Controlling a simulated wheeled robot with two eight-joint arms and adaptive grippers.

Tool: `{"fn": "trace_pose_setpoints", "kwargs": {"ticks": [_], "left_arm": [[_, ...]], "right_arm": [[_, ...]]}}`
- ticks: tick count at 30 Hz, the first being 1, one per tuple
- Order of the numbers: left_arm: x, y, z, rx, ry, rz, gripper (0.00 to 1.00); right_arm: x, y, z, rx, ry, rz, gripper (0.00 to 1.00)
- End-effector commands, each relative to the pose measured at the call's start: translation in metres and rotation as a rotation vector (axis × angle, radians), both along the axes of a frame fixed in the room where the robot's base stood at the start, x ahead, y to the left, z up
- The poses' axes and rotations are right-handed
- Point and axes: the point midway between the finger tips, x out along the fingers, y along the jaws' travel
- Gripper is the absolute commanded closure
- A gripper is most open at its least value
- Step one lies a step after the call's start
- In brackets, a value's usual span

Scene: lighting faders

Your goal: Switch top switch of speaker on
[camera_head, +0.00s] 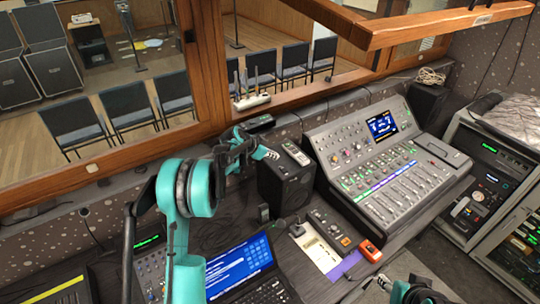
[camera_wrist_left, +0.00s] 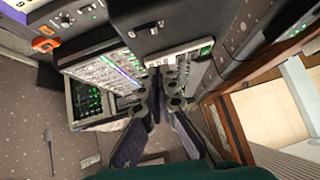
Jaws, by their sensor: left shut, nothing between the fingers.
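The speaker (camera_head: 286,184) is a black box on the desk, left of the big mixing console. A small grey panel with buttons (camera_head: 296,153) is at its top; I cannot make out a separate top switch or its position. My left gripper (camera_head: 268,154) is shut and empty, at the speaker's upper left edge, close to that panel. In the left wrist view the shut fingers (camera_wrist_left: 166,72) point towards the dark speaker (camera_wrist_left: 150,28); contact cannot be told. Part of my right arm shows at the bottom edge of the head view, its fingers unclear.
The mixing console (camera_head: 385,165) stands right of the speaker. A small control box (camera_head: 330,230), an orange device (camera_head: 370,250) and a laptop (camera_head: 240,270) are in front. The wooden window frame (camera_head: 212,75) rises behind my left arm.

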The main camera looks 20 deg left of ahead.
Motion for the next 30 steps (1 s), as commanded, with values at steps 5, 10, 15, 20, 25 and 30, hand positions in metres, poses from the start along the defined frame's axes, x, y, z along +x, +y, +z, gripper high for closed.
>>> {"fn": "trace_pose_setpoints", "kwargs": {"ticks": [5,10,15,20,25,30], "left_arm": [[0.025,-0.015,-0.028,0.001,0.001,-0.003,1.0],[0.033,-0.018,-0.054,0.0,0.0,0.0,1.0],[0.034,-0.016,-0.071,0.0,0.0,0.0,1.0],[0.034,-0.015,-0.076,-0.001,0.001,-0.001,1.0],[0.034,-0.015,-0.076,-0.001,0.001,-0.001,1.0],[0.035,-0.015,-0.078,0.0,0.0,0.0,1.0]], "right_arm": [[0.0,0.0,0.003,0.0,0.0,0.0,0.56],[0.0,0.0,0.005,0.0,0.0,0.0,0.56],[0.0,0.0,0.006,0.0,0.0,0.0,0.56],[0.0,0.0,0.006,0.0,0.0,0.0,0.56],[0.0,0.0,0.006,0.0,0.0,0.0,0.56],[0.0,0.0,0.002,0.0,0.0,0.0,0.56]]}}
